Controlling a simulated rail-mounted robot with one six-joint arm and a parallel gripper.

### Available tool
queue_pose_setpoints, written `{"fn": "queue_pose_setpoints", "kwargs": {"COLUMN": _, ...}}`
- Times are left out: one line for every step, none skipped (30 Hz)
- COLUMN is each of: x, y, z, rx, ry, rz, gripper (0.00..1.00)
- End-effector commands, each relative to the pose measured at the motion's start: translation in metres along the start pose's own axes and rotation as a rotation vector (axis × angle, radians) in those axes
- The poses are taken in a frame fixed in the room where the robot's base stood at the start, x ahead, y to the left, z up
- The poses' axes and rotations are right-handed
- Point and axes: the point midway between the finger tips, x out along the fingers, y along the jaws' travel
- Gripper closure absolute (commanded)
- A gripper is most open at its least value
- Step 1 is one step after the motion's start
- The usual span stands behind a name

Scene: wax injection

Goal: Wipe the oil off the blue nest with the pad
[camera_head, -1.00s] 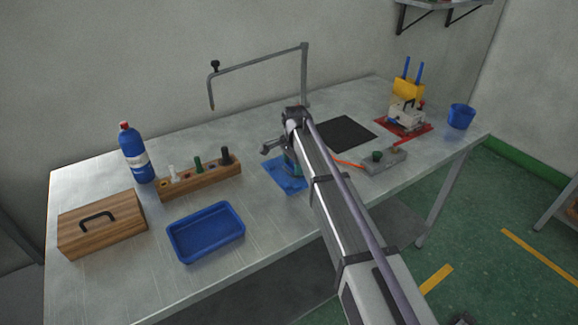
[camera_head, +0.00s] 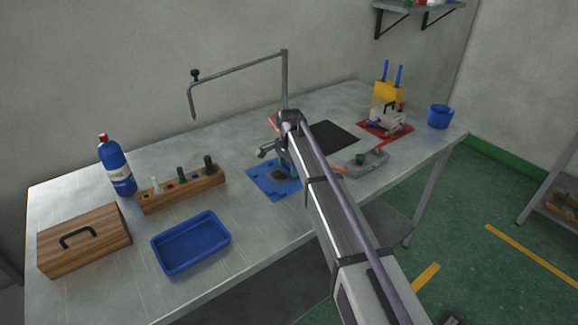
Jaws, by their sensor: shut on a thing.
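The blue nest (camera_head: 264,187) is a flat blue plate on the table, left of my arm. A dark patch (camera_head: 279,175) shows near its middle; I cannot tell whether it is oil, a recess or shadow. My gripper (camera_head: 287,168) points down over the nest's right rear part, and my arm partly covers that side. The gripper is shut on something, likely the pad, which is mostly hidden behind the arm. I cannot tell whether it touches the nest.
A blue tray (camera_head: 191,243), wooden rack (camera_head: 184,190), wooden box (camera_head: 84,240) and blue bottle (camera_head: 116,168) stand left. A bent metal stand (camera_head: 285,85) rises behind. A black mat (camera_head: 331,136), grey control box (camera_head: 366,163), red plate (camera_head: 371,131) and blue cup (camera_head: 440,117) are right.

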Motion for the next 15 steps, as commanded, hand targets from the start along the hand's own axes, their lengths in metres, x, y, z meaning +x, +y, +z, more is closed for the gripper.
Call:
{"fn": "queue_pose_setpoints", "kwargs": {"x": 0.001, "y": 0.001, "z": 0.005, "rx": -0.002, "ry": -0.003, "rz": 0.002, "gripper": 0.61}}
{"fn": "queue_pose_setpoints", "kwargs": {"x": 0.000, "y": 0.002, "z": 0.008, "rx": -0.002, "ry": -0.003, "rz": 0.002, "gripper": 0.61}}
{"fn": "queue_pose_setpoints", "kwargs": {"x": 0.000, "y": 0.002, "z": 0.012, "rx": -0.003, "ry": -0.003, "rz": 0.002, "gripper": 0.61}}
{"fn": "queue_pose_setpoints", "kwargs": {"x": 0.000, "y": 0.002, "z": 0.016, "rx": -0.004, "ry": -0.004, "rz": 0.002, "gripper": 0.61}}
{"fn": "queue_pose_setpoints", "kwargs": {"x": 0.000, "y": 0.002, "z": 0.020, "rx": -0.004, "ry": -0.004, "rz": 0.002, "gripper": 0.61}}
{"fn": "queue_pose_setpoints", "kwargs": {"x": -0.001, "y": 0.001, "z": 0.025, "rx": -0.004, "ry": -0.004, "rz": 0.002, "gripper": 0.61}}
{"fn": "queue_pose_setpoints", "kwargs": {"x": -0.001, "y": 0.001, "z": 0.028, "rx": -0.004, "ry": -0.004, "rz": 0.002, "gripper": 0.61}}
{"fn": "queue_pose_setpoints", "kwargs": {"x": -0.001, "y": 0.001, "z": 0.031, "rx": -0.003, "ry": -0.004, "rz": 0.002, "gripper": 0.61}}
{"fn": "queue_pose_setpoints", "kwargs": {"x": -0.001, "y": 0.001, "z": 0.033, "rx": -0.002, "ry": -0.003, "rz": 0.002, "gripper": 0.61}}
{"fn": "queue_pose_setpoints", "kwargs": {"x": -0.001, "y": 0.001, "z": 0.035, "rx": -0.002, "ry": -0.003, "rz": 0.002, "gripper": 0.61}}
{"fn": "queue_pose_setpoints", "kwargs": {"x": -0.001, "y": 0.001, "z": 0.035, "rx": -0.002, "ry": -0.003, "rz": 0.002, "gripper": 0.61}}
{"fn": "queue_pose_setpoints", "kwargs": {"x": -0.001, "y": 0.001, "z": 0.035, "rx": -0.002, "ry": -0.003, "rz": 0.002, "gripper": 0.61}}
{"fn": "queue_pose_setpoints", "kwargs": {"x": -0.001, "y": 0.001, "z": 0.035, "rx": -0.002, "ry": -0.003, "rz": 0.001, "gripper": 0.61}}
{"fn": "queue_pose_setpoints", "kwargs": {"x": -0.001, "y": 0.001, "z": 0.035, "rx": -0.002, "ry": -0.003, "rz": 0.001, "gripper": 0.61}}
{"fn": "queue_pose_setpoints", "kwargs": {"x": -0.001, "y": 0.001, "z": 0.036, "rx": -0.002, "ry": -0.003, "rz": 0.001, "gripper": 0.61}}
